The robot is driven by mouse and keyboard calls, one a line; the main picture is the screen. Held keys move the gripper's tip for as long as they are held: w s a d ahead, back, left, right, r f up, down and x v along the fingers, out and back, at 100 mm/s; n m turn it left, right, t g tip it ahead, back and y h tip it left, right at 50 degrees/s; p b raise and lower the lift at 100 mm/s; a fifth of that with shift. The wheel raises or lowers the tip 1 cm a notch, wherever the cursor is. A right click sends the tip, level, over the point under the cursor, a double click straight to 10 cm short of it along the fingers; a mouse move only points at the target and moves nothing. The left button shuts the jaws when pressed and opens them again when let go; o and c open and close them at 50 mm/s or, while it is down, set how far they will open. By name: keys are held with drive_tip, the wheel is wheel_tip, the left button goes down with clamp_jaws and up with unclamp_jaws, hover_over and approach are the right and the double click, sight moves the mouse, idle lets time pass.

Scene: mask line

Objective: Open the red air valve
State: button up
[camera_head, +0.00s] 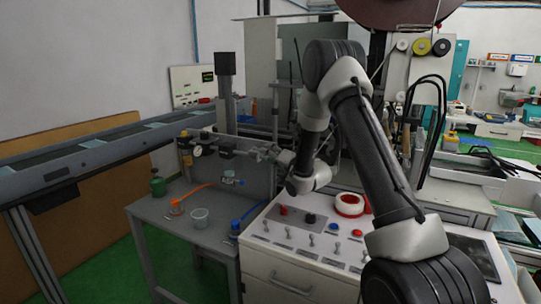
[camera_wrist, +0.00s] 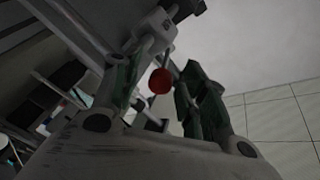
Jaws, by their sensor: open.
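The red air valve's round red knob (camera_wrist: 160,81) shows in the wrist view, on a thin stem below a pale fitting (camera_wrist: 160,27). My gripper (camera_wrist: 157,88) is open, with one dark-padded finger on each side of the knob. Gaps show between the knob and both fingers; I cannot tell how deep between them it lies. In the head view my gripper (camera_head: 262,153) points left, towards the air fittings with a round gauge (camera_head: 197,150) on the grey panel. The red knob by the gripper cannot be made out there.
A grey bench (camera_head: 165,222) below holds a green bottle (camera_head: 158,185), a clear cup (camera_head: 200,217) and orange and blue hoses. A white control cabinet (camera_head: 290,262) with switches and a red-and-white ring (camera_head: 350,204) stands under my arm. A conveyor (camera_head: 95,155) runs at left.

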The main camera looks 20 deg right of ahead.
drive_tip(key=shift+w+a, duration=0.1)
drive_tip(key=shift+w, duration=0.15)
drive_tip(key=shift+c, duration=0.4)
clamp_jaws()
drive_tip(key=shift+w+d+n+g+y, duration=0.2)
drive_tip(key=shift+d+n+g+y, duration=0.15)
drive_tip(key=shift+n+y, duration=0.25)
drive_tip(key=shift+w+d+n+g+y, duration=0.25)
drive_tip(key=shift+n+g+y, duration=0.15)
drive_tip(key=shift+y, duration=0.4)
drive_tip(key=shift+w+d+n+g+y, duration=0.3)
drive_tip(key=shift+n+y, duration=0.2)
drive_tip(key=shift+y, duration=0.2)
drive_tip(key=shift+s, duration=0.1)
drive_tip(key=shift+o, duration=0.4)
unclamp_jaws()
